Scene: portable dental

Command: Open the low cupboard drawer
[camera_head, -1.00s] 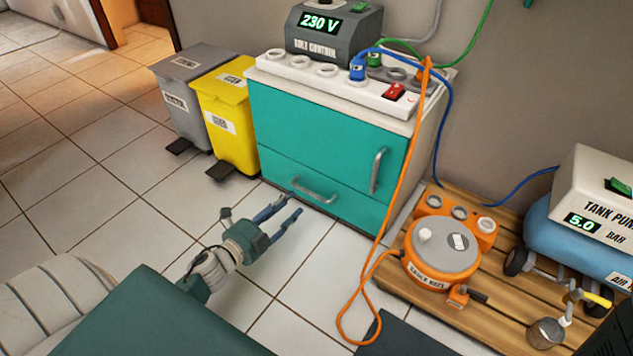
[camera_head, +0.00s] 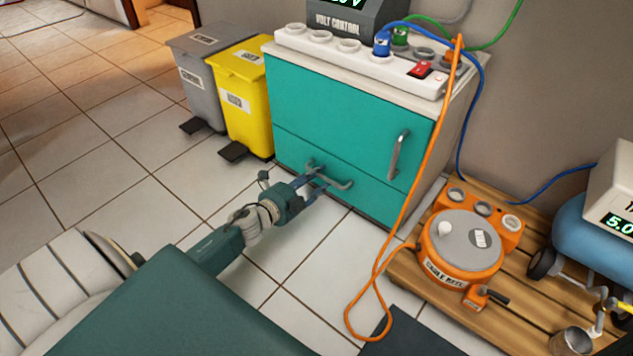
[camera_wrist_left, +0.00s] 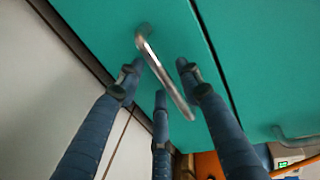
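The teal low cupboard (camera_head: 345,120) stands against the wall, with a low drawer (camera_head: 372,201) under its door. The drawer looks shut. Its metal bar handle (camera_head: 338,184) is partly behind my left gripper (camera_head: 318,181). In the left wrist view, the handle (camera_wrist_left: 164,72) lies between the spread fingers of my left gripper (camera_wrist_left: 158,90), which is open. I cannot tell whether any finger touches the handle. The door's upright handle (camera_head: 398,154) is above and to the right. My right gripper is not in view.
A yellow bin (camera_head: 243,105) and a grey bin (camera_head: 198,80) stand left of the cupboard. An orange cable (camera_head: 413,210) hangs past its right front corner.

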